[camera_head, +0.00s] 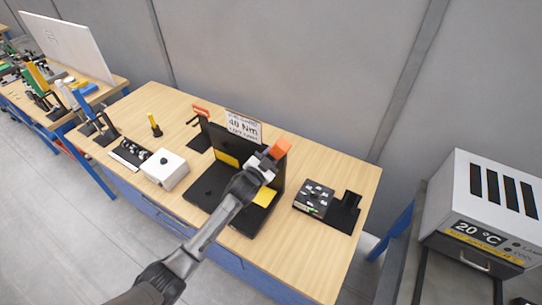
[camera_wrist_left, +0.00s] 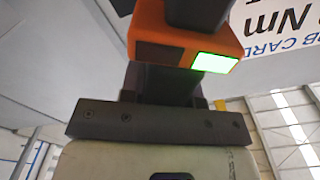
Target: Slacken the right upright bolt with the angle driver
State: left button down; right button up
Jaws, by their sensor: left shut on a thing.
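My left gripper (camera_head: 262,166) is over the black fixture (camera_head: 207,187) in the middle of the bench. It is shut on the angle driver, whose orange head (camera_head: 281,148) shows just beyond the jaws. In the left wrist view the driver's orange body (camera_wrist_left: 185,42) has a lit green display, and its dark grip runs down toward my gripper. The fixture has a flat base, a dark upright panel and yellow patches. The right upright bolt cannot be made out; my gripper and the driver cover that part. My right gripper is not in view.
A "40 Nm" card (camera_head: 243,125) stands behind the fixture. A black box with knobs (camera_head: 314,198) and a black stand (camera_head: 344,212) are to the right. A white box (camera_head: 165,169) and a small yellow-topped tool (camera_head: 155,125) are to the left. The bench's right front is clear.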

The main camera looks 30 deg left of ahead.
pick_arm(q)
jog(key=shift+w+r, duration=0.2)
jog(key=shift+w, duration=0.05)
dwell(0.4)
jog(key=shift+w+b, duration=0.3)
jog(key=shift+w, duration=0.05)
dwell(0.4)
jog(key=shift+w, duration=0.3)
dwell(0.3)
dwell(1.3)
jog(key=shift+s, duration=0.1)
dwell(0.4)
jog(key=shift+s, duration=0.1)
dwell(0.9)
jog(key=shift+p, duration=0.3)
